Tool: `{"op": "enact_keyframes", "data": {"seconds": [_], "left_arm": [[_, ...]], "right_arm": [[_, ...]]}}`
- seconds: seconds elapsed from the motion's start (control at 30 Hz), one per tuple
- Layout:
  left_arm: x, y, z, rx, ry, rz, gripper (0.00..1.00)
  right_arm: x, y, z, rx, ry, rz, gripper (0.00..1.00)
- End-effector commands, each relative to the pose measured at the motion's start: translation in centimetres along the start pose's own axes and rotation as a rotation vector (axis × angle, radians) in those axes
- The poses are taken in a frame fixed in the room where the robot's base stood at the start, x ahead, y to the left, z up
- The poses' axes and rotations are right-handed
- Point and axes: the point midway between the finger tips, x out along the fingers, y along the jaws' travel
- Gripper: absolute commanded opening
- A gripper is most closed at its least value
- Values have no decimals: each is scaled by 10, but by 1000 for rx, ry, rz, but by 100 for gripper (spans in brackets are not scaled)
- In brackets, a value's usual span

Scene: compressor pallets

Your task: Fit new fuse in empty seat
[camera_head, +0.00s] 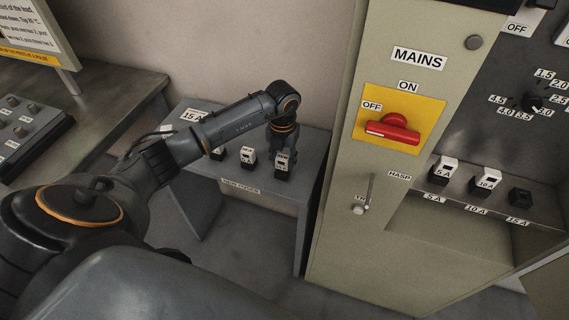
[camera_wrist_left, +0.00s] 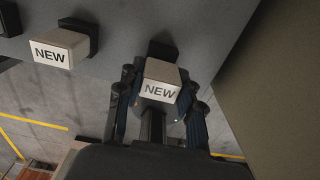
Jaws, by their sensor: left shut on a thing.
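My left gripper (camera_head: 283,154) is over the right end of the low grey table, shut on a white new fuse (camera_head: 282,163). In the left wrist view this fuse (camera_wrist_left: 161,82), marked NEW, is between the fingers of the left gripper (camera_wrist_left: 157,100), with a black block (camera_wrist_left: 162,49) behind it. I cannot tell whether it is clear of that block. On the cabinet ledge, the seat over the 15 A label (camera_head: 520,197) is a bare black block with no white fuse. White-topped fuses stand over the 5 A label (camera_head: 444,171) and the 10 A label (camera_head: 487,180). My right gripper is out of view.
Another new fuse (camera_head: 248,156) stands left of the gripper on the low table (camera_head: 310,152). The cabinet (camera_head: 345,200) rises close right of the table, with a red mains switch (camera_head: 392,128) and a hasp handle (camera_head: 366,196). A workbench (camera_head: 105,98) stands left.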

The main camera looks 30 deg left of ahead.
Motion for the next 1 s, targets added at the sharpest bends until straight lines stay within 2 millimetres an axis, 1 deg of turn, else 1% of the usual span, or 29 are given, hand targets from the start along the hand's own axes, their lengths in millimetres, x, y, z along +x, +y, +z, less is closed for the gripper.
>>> {"op": "enact_keyframes", "data": {"seconds": [0.03,1.0], "left_arm": [[-4,0,0,0,0,0,0],[-43,0,0,1,0,1,0]], "right_arm": [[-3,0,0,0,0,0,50],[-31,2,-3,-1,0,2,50]]}}
